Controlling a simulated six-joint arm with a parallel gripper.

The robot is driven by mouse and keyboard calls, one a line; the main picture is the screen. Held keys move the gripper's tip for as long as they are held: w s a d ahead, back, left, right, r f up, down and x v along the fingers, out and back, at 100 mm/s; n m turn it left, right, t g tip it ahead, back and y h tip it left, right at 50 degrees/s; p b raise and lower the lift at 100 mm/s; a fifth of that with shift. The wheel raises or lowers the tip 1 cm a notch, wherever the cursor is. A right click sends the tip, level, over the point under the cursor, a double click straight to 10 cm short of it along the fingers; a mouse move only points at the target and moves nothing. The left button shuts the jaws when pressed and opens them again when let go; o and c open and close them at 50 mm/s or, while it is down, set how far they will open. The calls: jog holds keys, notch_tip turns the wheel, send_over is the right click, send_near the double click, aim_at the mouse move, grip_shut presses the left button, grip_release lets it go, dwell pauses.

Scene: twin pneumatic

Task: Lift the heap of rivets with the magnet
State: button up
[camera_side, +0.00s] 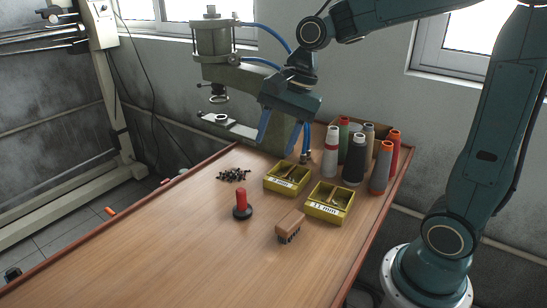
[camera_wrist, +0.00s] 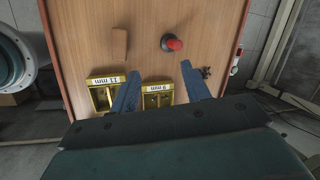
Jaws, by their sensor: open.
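A small heap of dark rivets (camera_side: 234,175) lies on the wooden table left of the yellow boxes. In the wrist view the heap (camera_wrist: 206,72) shows at the right, just beyond one fingertip. The magnet appears to be the red-handled piece with a round black base (camera_side: 241,204), standing upright on the table in front of the heap; it also shows in the wrist view (camera_wrist: 171,43). My gripper (camera_side: 284,143) is open and empty, its two blue fingers pointing down above the table behind the boxes. The fingers (camera_wrist: 160,72) are wide apart in the wrist view.
Two yellow boxes, labelled 9 mm (camera_side: 286,179) and 11 mm (camera_side: 329,202), stand right of the heap. A wooden brush (camera_side: 290,226) lies in front. Several thread cones (camera_side: 355,160) crowd the back right. A pneumatic press (camera_side: 218,65) stands at the back. The front left table is clear.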

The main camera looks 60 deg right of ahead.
aim_at(241, 189)
jog(key=w+d+f+m+g+y, duration=0.1)
jog(key=w+f+m, duration=0.4)
jog(key=w+m, duration=0.2)
jog(key=shift+d+y, duration=0.3)
jog(key=shift+f, duration=0.1)
jog(key=shift+x, duration=4.3)
jog(key=shift+s+f, duration=0.1)
jog(key=shift+s, duration=0.05)
jog(key=shift+x, duration=2.5)
jog(key=shift+c, duration=0.5)
grip_shut()
